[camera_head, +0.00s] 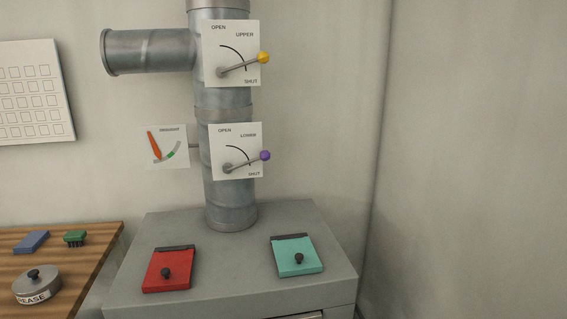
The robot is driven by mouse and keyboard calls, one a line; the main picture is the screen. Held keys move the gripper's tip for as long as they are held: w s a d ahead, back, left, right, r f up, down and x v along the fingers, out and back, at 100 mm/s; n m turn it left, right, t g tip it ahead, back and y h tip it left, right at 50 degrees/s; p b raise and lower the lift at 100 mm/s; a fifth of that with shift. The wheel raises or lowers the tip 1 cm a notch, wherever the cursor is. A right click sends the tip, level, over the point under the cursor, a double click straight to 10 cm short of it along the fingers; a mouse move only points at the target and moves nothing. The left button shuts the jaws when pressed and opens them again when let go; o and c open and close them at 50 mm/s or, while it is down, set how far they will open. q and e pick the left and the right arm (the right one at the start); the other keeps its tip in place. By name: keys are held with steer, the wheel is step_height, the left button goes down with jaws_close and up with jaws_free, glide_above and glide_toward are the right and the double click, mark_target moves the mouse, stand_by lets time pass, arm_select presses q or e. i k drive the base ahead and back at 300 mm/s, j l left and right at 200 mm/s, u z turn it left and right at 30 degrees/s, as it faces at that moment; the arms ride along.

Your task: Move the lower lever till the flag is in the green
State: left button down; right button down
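The lower lever (245,162) is a grey arm with a purple knob (265,156) on a white plate marked OPEN, LOWER and SHUT. It points right and slightly up, a little above the SHUT mark. The red flag (154,146) is a pointer on a small white gauge (181,134) left of the pipe. It points up and slightly left, away from the green band (171,154) at the lower right of the scale. Neither of my grippers shows in the head view.
The upper lever (245,65) with a yellow knob sits above on the same grey pipe (230,205). A red box (154,283) and a teal box (306,268) lie on the grey cabinet (225,285). A wooden table (75,262) at left holds a grease tin (50,283).

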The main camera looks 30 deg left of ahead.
mark_target(265, 155)
steer(key=u, duration=1.25)
